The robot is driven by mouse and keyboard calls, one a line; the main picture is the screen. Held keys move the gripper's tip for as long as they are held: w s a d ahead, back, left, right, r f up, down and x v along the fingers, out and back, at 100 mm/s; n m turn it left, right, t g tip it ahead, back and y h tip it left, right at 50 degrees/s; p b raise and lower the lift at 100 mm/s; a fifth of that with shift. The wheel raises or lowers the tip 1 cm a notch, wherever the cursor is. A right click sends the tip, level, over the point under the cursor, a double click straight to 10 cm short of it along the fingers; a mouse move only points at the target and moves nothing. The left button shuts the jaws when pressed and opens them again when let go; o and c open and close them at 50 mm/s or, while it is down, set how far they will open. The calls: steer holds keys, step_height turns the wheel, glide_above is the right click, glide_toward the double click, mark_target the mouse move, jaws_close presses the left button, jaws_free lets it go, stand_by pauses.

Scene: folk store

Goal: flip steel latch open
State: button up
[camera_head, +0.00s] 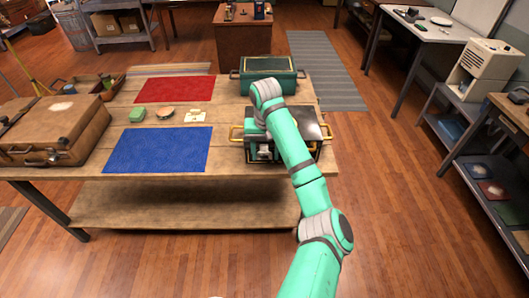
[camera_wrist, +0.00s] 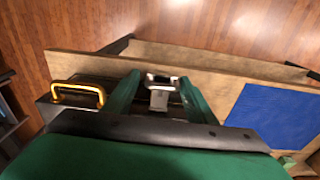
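A dark box (camera_head: 312,125) with yellow handles stands at the right end of the wooden table, its lid down. In the wrist view a small steel latch (camera_wrist: 159,98) shows on the box's front, near the table edge. My gripper (camera_wrist: 159,80) has its two green fingers apart, one on each side of the latch. I cannot tell whether either finger touches it. In the head view my arm covers part of the box and hides most of the latch area. A yellow handle (camera_wrist: 78,94) is left of the fingers in the wrist view.
A green case (camera_head: 285,84) stands behind the dark box. A blue mat (camera_head: 158,150), a red mat (camera_head: 175,90) and small items lie left on the table (camera_head: 225,138). A brown suitcase (camera_head: 55,130) is at the far left. Floor is clear right of the table.

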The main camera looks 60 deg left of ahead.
steer(key=shift+s, duration=0.1)
step_height(320, 180, up, 11)
steer(key=shift+s+d, duration=0.15)
steer(key=shift+d, duration=0.15)
stand_by(0.4)
steer(key=shift+f, duration=0.1)
stand_by(0.8)
